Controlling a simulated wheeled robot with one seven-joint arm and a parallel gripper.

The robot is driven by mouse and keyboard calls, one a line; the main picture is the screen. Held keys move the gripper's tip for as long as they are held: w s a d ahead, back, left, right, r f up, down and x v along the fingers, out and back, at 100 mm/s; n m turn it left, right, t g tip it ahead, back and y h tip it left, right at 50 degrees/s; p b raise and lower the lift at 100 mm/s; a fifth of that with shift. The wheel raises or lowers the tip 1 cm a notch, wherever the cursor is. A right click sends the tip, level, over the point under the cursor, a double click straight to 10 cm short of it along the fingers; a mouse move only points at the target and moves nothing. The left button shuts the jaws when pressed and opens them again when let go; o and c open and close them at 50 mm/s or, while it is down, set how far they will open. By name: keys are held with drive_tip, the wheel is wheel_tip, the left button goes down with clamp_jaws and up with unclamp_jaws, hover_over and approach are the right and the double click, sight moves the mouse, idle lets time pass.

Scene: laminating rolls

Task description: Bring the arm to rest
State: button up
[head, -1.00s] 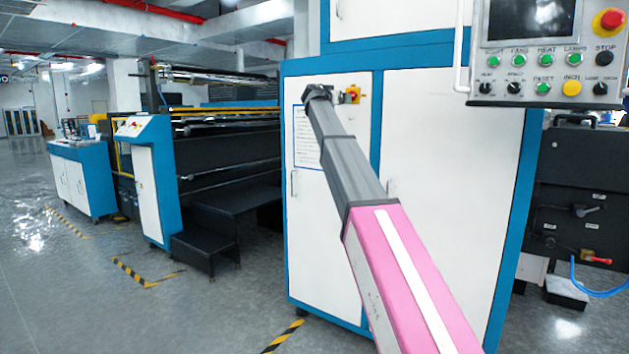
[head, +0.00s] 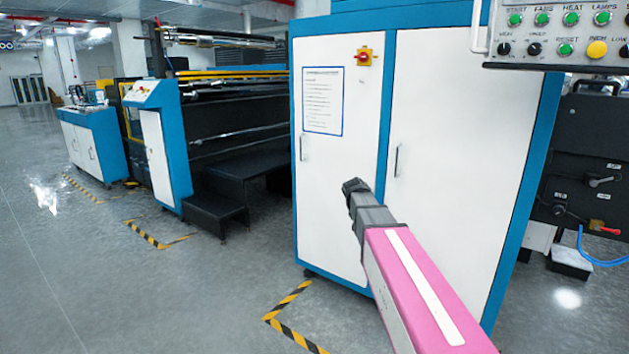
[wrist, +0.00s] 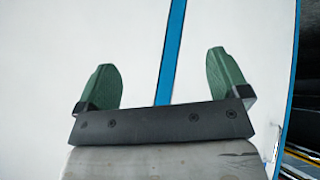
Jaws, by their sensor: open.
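My gripper (wrist: 163,82) shows in the wrist view with its two green fingers wide apart and nothing between them. It faces the white cabinet doors and the blue strip (wrist: 170,50) between them. In the head view my pink and grey arm reaches in from the lower right, and its dark end is in front of the white cabinet (head: 345,160). The gripper's fingers cannot be made out in the head view. I cannot tell the exact gap between the fingers and the cabinet.
A control panel (head: 560,35) with buttons hangs at the upper right. Black machinery (head: 590,165) with a blue hose stands at the right. A roll machine (head: 225,130) with black steps (head: 215,210) stands at the left. Striped floor tape (head: 280,315) lies before the cabinet. Open floor (head: 80,260) is at the left.

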drive_tip(key=s+f+n+g+y, duration=0.1)
drive_tip(key=s+f+g+y, duration=0.1)
drive_tip(key=s+f, duration=0.8)
drive_tip(key=s+a+f+n+g+y, duration=0.1)
drive_tip(key=s+f+g+y, duration=0.1)
drive_tip(key=s+f, duration=0.8)
drive_tip(key=s+g, duration=0.1)
drive_tip(key=s, duration=0.7)
drive_tip(key=shift+f+g+y, duration=0.2)
drive_tip(key=shift+g+y, duration=0.1)
drive_tip(key=shift+g, duration=0.1)
